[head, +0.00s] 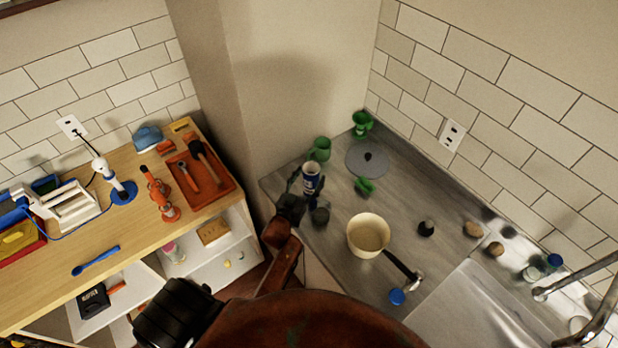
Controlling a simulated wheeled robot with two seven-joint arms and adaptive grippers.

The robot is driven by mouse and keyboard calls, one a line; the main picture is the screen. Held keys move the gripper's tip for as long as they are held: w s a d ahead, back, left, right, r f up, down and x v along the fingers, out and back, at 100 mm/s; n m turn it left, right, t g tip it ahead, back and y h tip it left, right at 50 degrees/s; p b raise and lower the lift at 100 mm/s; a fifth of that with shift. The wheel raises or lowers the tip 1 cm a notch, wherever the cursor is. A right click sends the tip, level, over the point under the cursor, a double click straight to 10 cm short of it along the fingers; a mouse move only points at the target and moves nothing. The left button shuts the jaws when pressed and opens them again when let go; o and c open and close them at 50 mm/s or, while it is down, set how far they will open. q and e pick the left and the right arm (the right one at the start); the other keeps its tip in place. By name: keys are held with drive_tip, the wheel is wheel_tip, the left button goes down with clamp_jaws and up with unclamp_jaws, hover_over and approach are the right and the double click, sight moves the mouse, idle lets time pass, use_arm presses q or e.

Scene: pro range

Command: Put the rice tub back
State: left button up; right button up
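My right gripper is not in view.
A cream pan (368,235) with a dark handle, a dark cup (320,215), a grey disc (367,158) and green cups (319,149) stand on the counter (335,240). A sink (475,310) is at lower right. A wooden workbench (125,235) with tools and shelves is at left.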

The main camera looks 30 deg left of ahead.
use_arm(q)
drive_tip(key=shift+r, duration=0.1)
drive_tip(key=shift+s, duration=0.15)
drive_tip(key=s+d, duration=0.1)
drive_tip(key=s, duration=1)
drive_tip(key=shift+s+b, duration=0.35)
drive_tip(key=shift+b, duration=0.1)
